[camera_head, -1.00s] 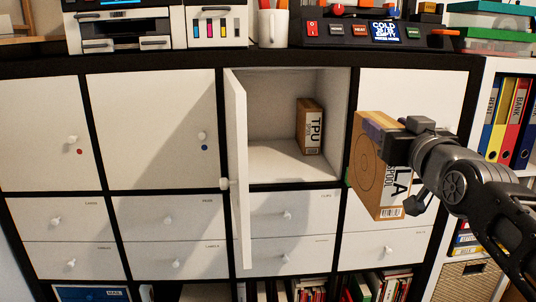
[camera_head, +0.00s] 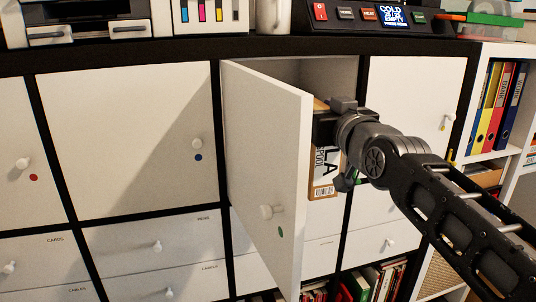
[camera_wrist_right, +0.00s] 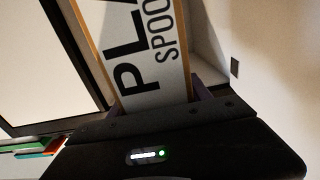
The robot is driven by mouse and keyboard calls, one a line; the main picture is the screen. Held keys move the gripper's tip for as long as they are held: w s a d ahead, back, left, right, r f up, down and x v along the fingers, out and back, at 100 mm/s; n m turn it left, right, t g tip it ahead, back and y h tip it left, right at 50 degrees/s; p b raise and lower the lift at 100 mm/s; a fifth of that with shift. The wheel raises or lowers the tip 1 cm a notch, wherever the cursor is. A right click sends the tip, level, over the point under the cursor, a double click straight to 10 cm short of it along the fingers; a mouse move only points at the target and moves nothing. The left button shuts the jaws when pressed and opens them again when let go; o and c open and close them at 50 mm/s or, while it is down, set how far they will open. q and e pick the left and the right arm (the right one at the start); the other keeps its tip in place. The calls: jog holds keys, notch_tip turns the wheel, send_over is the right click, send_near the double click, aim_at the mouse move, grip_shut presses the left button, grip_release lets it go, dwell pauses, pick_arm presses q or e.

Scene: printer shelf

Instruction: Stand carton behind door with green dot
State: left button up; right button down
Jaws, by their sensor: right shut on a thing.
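The door with the green dot (camera_head: 270,150) stands open, hinged at its left, with its outer face and knob towards me. It hides much of the compartment opening (camera_head: 310,70). The carton (camera_head: 325,187), brown with a white label, shows partly between the door's free edge and my right arm. My right gripper (camera_head: 325,125) is shut on it at the opening; I cannot tell how far inside it is. In the right wrist view the carton's "PLA SPOOL" label (camera_wrist_right: 140,50) lies between the fingers of my right gripper (camera_wrist_right: 155,105). My left gripper is not in view.
A shut door with a blue dot (camera_head: 125,140) is to the left, and a shut door with a yellow dot (camera_head: 415,100) to the right. Drawers lie below. A dark machine (camera_head: 370,18) stands on top. The compartment's inside is mostly hidden.

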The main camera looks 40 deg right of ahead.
jog(key=f+p+x, duration=0.2)
jog(key=p+x, duration=0.5)
jog(key=x, duration=1.2)
jog(key=shift+w+d+f, duration=0.2)
jog(key=shift+w+f, duration=0.05)
jog(key=shift+f, duration=0.05)
notch_tip(320, 180, down, 4)
jog(key=shift+w+r+p, duration=0.1)
jog(key=shift+w+p, duration=0.05)
jog(key=shift+p, duration=1)
